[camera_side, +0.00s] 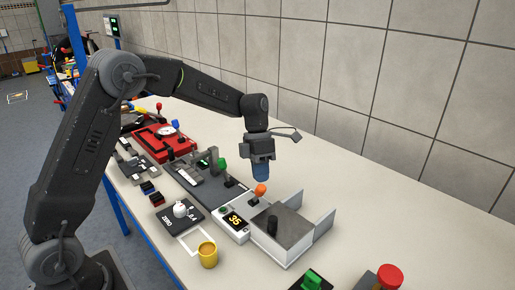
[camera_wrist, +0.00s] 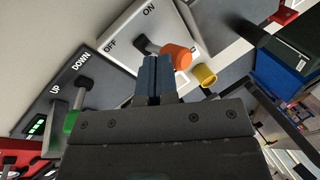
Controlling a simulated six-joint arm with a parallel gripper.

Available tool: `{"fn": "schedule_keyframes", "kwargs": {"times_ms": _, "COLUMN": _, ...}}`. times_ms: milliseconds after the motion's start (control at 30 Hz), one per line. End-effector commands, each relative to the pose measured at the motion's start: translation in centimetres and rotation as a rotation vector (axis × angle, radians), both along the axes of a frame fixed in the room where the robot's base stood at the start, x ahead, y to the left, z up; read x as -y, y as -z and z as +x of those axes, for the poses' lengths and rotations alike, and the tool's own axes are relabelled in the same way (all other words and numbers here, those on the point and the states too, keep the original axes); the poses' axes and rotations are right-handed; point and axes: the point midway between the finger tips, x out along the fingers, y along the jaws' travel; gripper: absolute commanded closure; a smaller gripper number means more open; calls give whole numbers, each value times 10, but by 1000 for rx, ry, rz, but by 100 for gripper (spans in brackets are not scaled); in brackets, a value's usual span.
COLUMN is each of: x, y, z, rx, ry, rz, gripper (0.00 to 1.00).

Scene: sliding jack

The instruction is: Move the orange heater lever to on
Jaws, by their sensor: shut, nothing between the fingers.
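The heater lever has an orange knob (camera_side: 260,189) on a dark stem, at the far end of the white heater box (camera_side: 227,222) with a lit "35" display. In the wrist view the orange knob (camera_wrist: 177,57) is just right of the fingertips, and its dark stem runs left to a pivot beside the OFF and ON labels. I cannot tell which label it is set to. My gripper (camera_side: 260,178) is shut and empty, its blue fingers pointing down right behind the knob. In the wrist view the gripper (camera_wrist: 156,62) is close to the knob; contact is unclear.
A grey metal block (camera_side: 283,227) with a black post stands right of the heater. A dark panel (camera_side: 205,185) with a green-handled lever lies behind it. A tiled wall runs along the back.

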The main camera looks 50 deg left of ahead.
Motion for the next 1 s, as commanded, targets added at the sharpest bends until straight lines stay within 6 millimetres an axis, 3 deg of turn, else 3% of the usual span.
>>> {"fn": "schedule_keyframes", "kwargs": {"times_ms": 167, "x": -32, "y": -15, "z": 16, "rx": 6, "ry": -8, "rz": 5, "gripper": 100}}
{"fn": "schedule_keyframes", "kwargs": {"times_ms": 400, "x": -25, "y": -71, "z": 24, "rx": 8, "ry": -3, "rz": 8, "gripper": 100}}
{"fn": "schedule_keyframes", "kwargs": {"times_ms": 700, "x": -23, "y": -108, "z": 29, "rx": 6, "ry": -3, "rz": 7, "gripper": 100}}
{"fn": "schedule_keyframes", "kwargs": {"times_ms": 867, "x": -19, "y": -124, "z": 18, "rx": 69, "ry": 106, "rz": 8, "gripper": 100}}
{"fn": "schedule_keyframes", "kwargs": {"times_ms": 1000, "x": -11, "y": -146, "z": -14, "rx": 217, "ry": 391, "rz": 23, "gripper": 100}}
